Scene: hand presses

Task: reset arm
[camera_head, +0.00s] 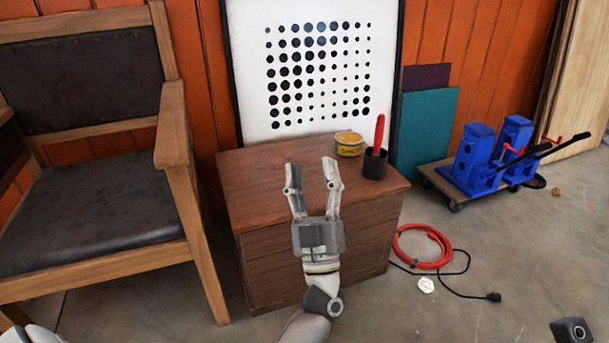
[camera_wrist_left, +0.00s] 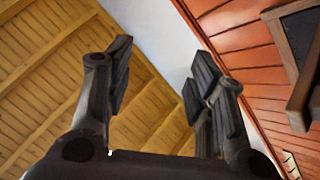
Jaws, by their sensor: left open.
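My left gripper (camera_head: 312,163) is raised in front of the wooden cabinet (camera_head: 245,170), its fingers pointing up and away. It is open, with nothing between the fingers. In the left wrist view the gripper (camera_wrist_left: 160,65) also shows its two fingers apart and empty, with the wooden ceiling and wall behind. My right gripper is not in view.
A yellow can (camera_head: 349,150) and a black cup (camera_head: 374,166) with a red-handled tool stand on the cabinet. A wooden chair (camera_head: 100,210) is at left. Blue presses (camera_head: 470,152) sit on a cart at right. A red hose coil (camera_head: 422,264) lies on the floor.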

